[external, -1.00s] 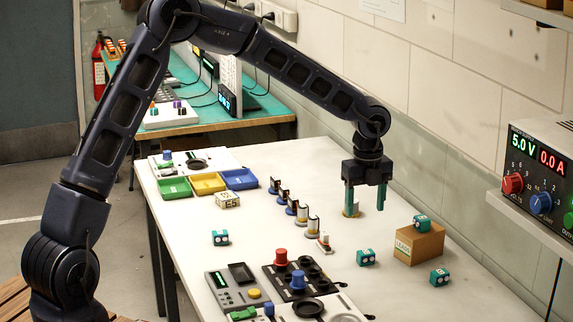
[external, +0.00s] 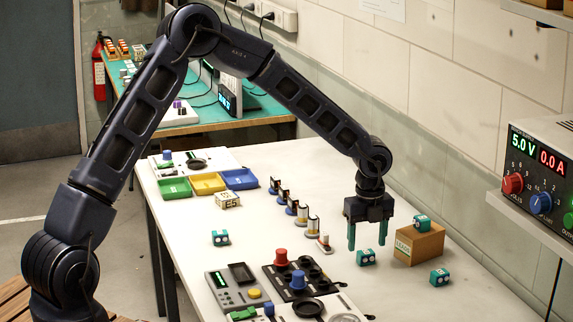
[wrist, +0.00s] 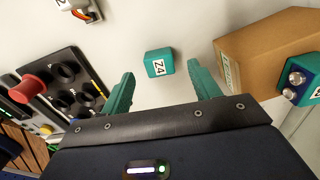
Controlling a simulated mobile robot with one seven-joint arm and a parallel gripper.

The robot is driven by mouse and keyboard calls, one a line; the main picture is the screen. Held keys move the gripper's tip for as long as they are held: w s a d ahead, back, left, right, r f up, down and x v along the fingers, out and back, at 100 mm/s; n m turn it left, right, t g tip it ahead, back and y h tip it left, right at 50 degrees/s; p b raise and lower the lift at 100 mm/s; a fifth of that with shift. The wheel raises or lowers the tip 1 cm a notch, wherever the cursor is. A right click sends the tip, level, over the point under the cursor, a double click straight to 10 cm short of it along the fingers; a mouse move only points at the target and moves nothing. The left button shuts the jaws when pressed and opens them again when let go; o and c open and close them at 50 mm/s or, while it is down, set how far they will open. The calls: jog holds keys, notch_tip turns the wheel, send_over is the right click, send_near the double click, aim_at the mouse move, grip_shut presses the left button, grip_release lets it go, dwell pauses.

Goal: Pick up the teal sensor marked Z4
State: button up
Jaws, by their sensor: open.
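The teal sensor marked Z4 (wrist: 158,63) lies on the white bench top, its white label readable in the wrist view. In the external view it appears to be the small teal block (external: 366,258) just below my gripper (external: 367,244). My gripper is open and empty, pointing down above the bench. In the wrist view its teal fingers (wrist: 161,76) stand either side of the sensor, with gaps on both sides. The sensor looks below the fingertips, not touched.
A cardboard box (external: 420,246) stands close on the right with another teal sensor (external: 421,222) on top. More teal sensors lie at right (external: 439,277) and left (external: 220,237). A black control panel (external: 298,277) with a red knob is to the left.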

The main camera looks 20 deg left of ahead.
aim_at(366, 258)
notch_tip(366, 258, down, 3)
jog(key=shift+r, duration=0.15)
jog(key=c, duration=1.1)
jog(key=shift+o, duration=0.2)
